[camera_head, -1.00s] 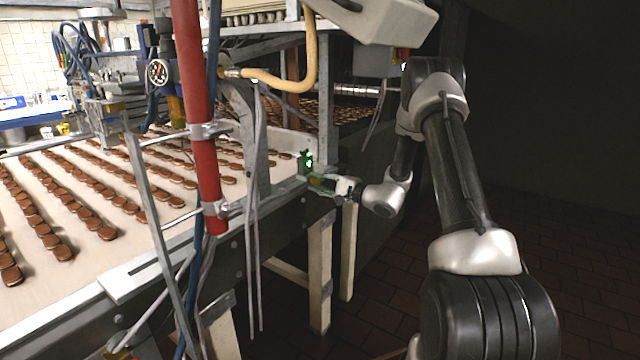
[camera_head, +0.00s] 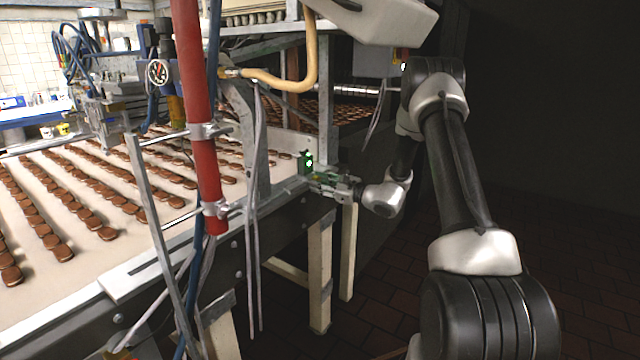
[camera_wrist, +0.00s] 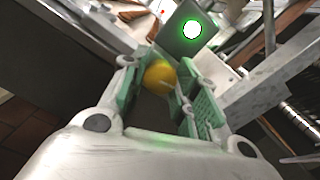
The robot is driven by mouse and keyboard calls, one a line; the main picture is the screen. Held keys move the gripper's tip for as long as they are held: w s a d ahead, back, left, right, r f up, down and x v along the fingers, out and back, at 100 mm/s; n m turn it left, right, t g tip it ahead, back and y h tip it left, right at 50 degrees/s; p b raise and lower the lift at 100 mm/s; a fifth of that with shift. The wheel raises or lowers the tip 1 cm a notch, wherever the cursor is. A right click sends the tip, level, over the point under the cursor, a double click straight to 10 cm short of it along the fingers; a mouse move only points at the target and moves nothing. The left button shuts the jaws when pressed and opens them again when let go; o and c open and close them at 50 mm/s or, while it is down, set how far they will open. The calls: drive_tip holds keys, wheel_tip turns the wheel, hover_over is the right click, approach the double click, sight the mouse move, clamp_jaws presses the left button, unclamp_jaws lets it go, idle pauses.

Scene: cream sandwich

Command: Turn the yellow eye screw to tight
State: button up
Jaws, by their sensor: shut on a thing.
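The yellow eye screw (camera_wrist: 159,75) shows in the wrist view as a rounded yellow head between the green finger pads of my gripper (camera_wrist: 160,88). The fingers are closed on it from both sides. In the head view my gripper (camera_head: 328,182) is at the right edge of the conveyor frame, just below a small box with a lit green light (camera_head: 309,161). The eye screw cannot be made out in the head view. The green light (camera_wrist: 192,29) also shows in the wrist view, just beyond the screw. The screw's shank is hidden.
The conveyor belt (camera_head: 120,240) carries rows of brown biscuits at the left. A red post (camera_head: 196,110) and hanging cables stand in front of the frame. A yellow hose (camera_head: 290,84) curves above. Dark open floor lies at the right.

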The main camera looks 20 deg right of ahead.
drive_tip(key=shift+f+m, duration=0.1)
drive_tip(key=shift+m, duration=1)
drive_tip(key=o, duration=1)
drive_tip(key=shift+o, duration=0.2)
drive_tip(key=shift+d, duration=0.1)
drive_tip(key=v, duration=1.2)
